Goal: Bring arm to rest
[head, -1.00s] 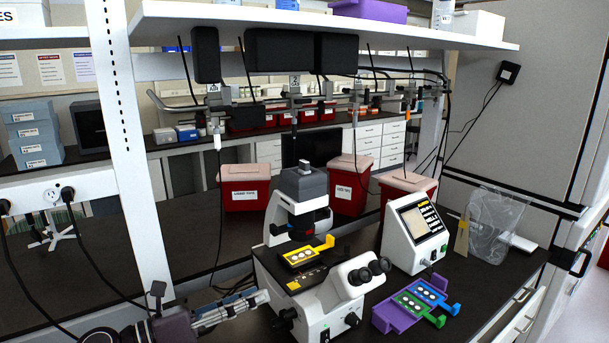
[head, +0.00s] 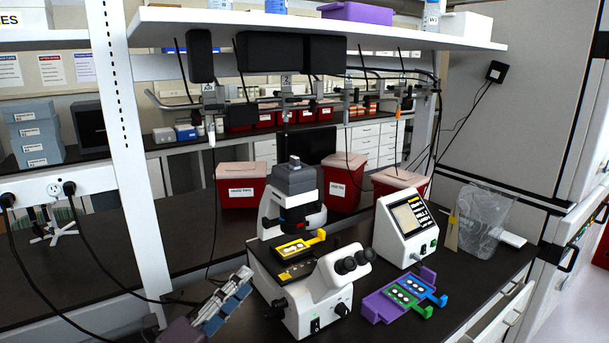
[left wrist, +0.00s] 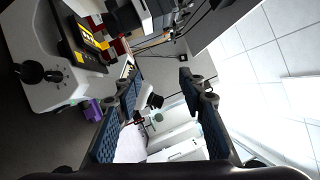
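My left gripper (head: 240,280) is at the bottom of the head view, left of the microscope (head: 318,290), pointing up and to the right. In the left wrist view its two blue-padded fingers stand apart, and the space between the fingertips (left wrist: 158,82) holds nothing. It is clear of the microscope and touches nothing that I can see. My right gripper is in neither view.
The microscope bears a yellow slide holder (head: 292,248). A purple rack (head: 378,308) with green and blue holders lies to its right, in front of a white device (head: 405,228). Red bins (head: 242,185) stand behind. Bench left of the microscope is largely clear.

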